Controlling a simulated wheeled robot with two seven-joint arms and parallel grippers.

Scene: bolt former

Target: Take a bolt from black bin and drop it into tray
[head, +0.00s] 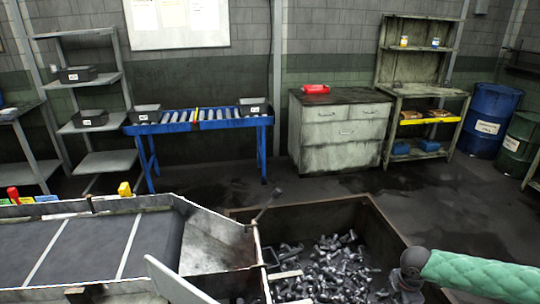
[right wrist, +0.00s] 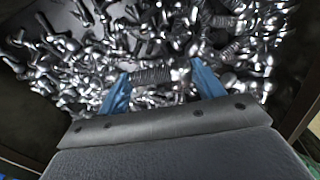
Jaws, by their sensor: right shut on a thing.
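The bin (head: 388,228) stands at the lower middle of the head view, dark inside and holding a heap of loose metal bolts (head: 325,268). My right arm reaches in from the right over the bin's right side; its gripper does not show clearly there. In the right wrist view my right gripper (right wrist: 162,76) has blue fingers shut on a threaded bolt (right wrist: 152,76), which lies across between the fingertips, just above or among the other bolts. Small dark trays (head: 146,113) and (head: 253,106) sit on the blue roller table. My left gripper is not in view.
A conveyor (head: 85,250) with a metal chute stands left of the bin. The blue roller table (head: 200,124) is at the back, beside a grey shelf (head: 100,125) holding more trays. A cabinet (head: 340,130) and drums (head: 492,115) line the back right. Dark floor lies between.

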